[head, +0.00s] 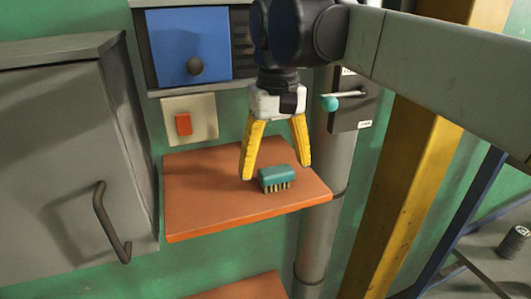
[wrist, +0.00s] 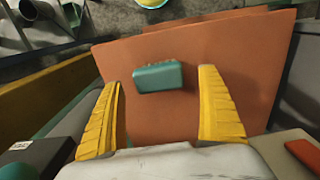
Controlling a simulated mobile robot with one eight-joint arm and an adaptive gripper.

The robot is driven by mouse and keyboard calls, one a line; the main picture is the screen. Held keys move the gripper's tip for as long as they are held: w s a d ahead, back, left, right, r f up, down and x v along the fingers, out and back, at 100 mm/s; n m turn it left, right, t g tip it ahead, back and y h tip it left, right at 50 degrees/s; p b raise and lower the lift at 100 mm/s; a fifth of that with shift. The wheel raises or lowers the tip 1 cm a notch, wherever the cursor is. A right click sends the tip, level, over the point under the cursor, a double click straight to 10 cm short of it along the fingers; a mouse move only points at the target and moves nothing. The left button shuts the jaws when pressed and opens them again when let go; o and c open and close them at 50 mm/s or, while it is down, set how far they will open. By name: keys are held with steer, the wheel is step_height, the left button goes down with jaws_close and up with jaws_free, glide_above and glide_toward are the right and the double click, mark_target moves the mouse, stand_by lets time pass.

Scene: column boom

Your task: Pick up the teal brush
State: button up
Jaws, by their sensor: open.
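The teal brush (head: 276,176) lies on an orange-brown shelf (head: 205,205), with its teal back up and its pale bristles pointing down. My gripper (head: 276,172) has yellow fingers and is open, pointing down above the shelf. In the head view the brush shows between and just below the fingertips. In the wrist view the brush (wrist: 159,77) lies between the two fingers (wrist: 160,95), a little beyond the tips and nearer the left one. Nothing is held. I cannot tell the exact height of the fingertips above the shelf.
A grey cabinet (head: 65,160) with a handle stands left of the shelf. A blue drawer front (head: 189,45) and a red switch (head: 184,124) are behind. A grey pipe (head: 320,220) and a yellow post (head: 400,190) stand at the right. A lever with a teal knob (head: 329,104) is near my gripper.

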mark_target(276, 169)
steer(key=shift+s+d+f, duration=0.1)
steer(key=shift+f, duration=0.5)
steer(key=shift+s+d+f, duration=0.1)
steer(key=shift+f, duration=0.45)
steer(key=shift+w+a+f, duration=0.15)
steer(key=shift+f, duration=0.25)
steer(key=c, duration=1.3)
steer(key=shift+r, duration=0.2)
